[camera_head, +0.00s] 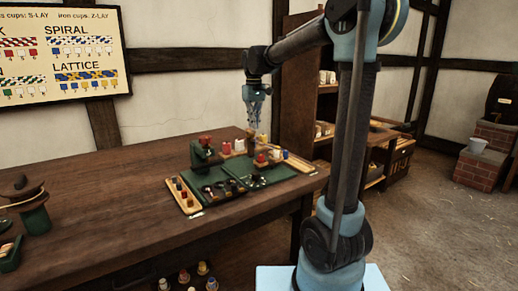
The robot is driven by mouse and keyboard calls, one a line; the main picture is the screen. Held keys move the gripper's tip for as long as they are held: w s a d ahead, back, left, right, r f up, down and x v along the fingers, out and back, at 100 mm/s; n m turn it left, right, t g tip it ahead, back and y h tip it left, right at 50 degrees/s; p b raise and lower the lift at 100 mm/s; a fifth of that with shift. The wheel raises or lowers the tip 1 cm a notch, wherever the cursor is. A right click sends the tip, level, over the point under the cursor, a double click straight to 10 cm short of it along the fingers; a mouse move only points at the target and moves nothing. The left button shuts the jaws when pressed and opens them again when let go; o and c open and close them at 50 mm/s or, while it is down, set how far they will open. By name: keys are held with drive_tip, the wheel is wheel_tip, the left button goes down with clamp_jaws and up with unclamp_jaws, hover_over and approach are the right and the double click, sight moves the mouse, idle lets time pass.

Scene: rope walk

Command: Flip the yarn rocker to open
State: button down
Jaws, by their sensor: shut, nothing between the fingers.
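A small dark green machine (204,155) with a red top stands on a green board (262,182) on the wooden table. Small dark parts lie on the board. The yarn rocker is too small to pick out among them, so I cannot tell its position. My gripper (256,126) points down above the back right part of the board and is shut and empty. It appears above a small brown post (251,143); I cannot tell whether they touch.
A wooden rack (185,196) of coloured spools lies at the board's left edge. Another rack (298,162) lies at its right. A dark green stand (36,217) is at the table's left. Open shelves (327,103) stand behind. The table's middle left is clear.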

drive_tip(key=shift+f, duration=0.95)
idle(0.3)
wheel_tip(320, 180, up, 8)
idle(1.0)
drive_tip(key=s+d+f+m+t, duration=0.1)
drive_tip(key=s+d+f+m, duration=0.1)
drive_tip(key=s+d+f, duration=0.45)
drive_tip(key=s+d+f+m, duration=0.1)
drive_tip(key=s+d+f, duration=0.3)
drive_tip(key=s+d, duration=0.5)
drive_tip(key=s+d+f+m, duration=0.1)
drive_tip(key=s+d+f, duration=0.1)
drive_tip(key=s+f, duration=0.6)
drive_tip(key=s+d+f+m+t, duration=0.1)
drive_tip(key=s+d+f+m, duration=0.1)
drive_tip(key=s+f, duration=0.6)
drive_tip(key=shift+s+d+f+m, duration=0.15)
drive_tip(key=shift+d+f+m, duration=0.15)
drive_tip(key=shift+d+f, duration=0.4)
